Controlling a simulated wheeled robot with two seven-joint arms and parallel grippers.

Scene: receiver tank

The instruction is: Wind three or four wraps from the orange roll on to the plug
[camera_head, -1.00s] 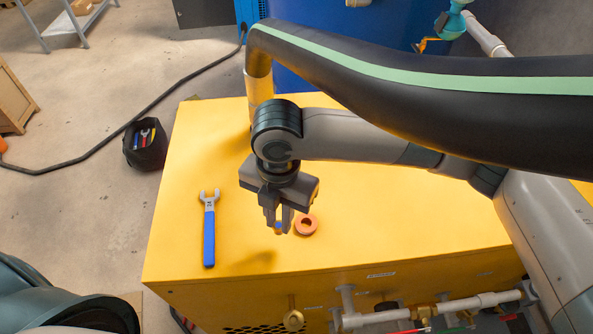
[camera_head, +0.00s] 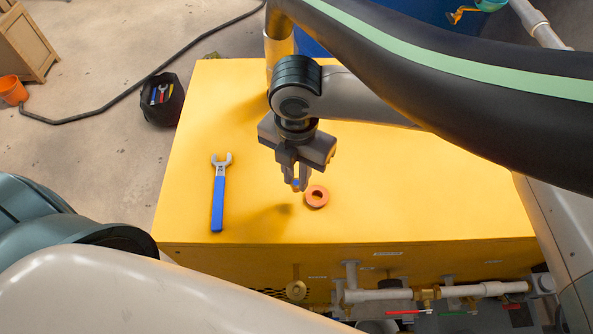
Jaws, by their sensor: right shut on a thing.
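The orange roll (camera_head: 316,196) is a small ring with a hole in its middle. It lies flat on the yellow cabinet top (camera_head: 400,190). My right gripper (camera_head: 297,182) points down just left of the roll in the head view. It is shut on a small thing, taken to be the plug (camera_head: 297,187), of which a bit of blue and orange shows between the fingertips. The fingers hide most of it. A shadow lies on the cabinet top to the lower left of the gripper. I cannot see any orange wrap on the plug. My left gripper is out of view.
A blue-handled wrench (camera_head: 218,200) lies on the cabinet top to the left. Pipes and valves (camera_head: 400,296) run along the cabinet's front. A black tool bag (camera_head: 162,99) and an orange bucket (camera_head: 13,90) stand on the floor. The cabinet top right of the roll is clear.

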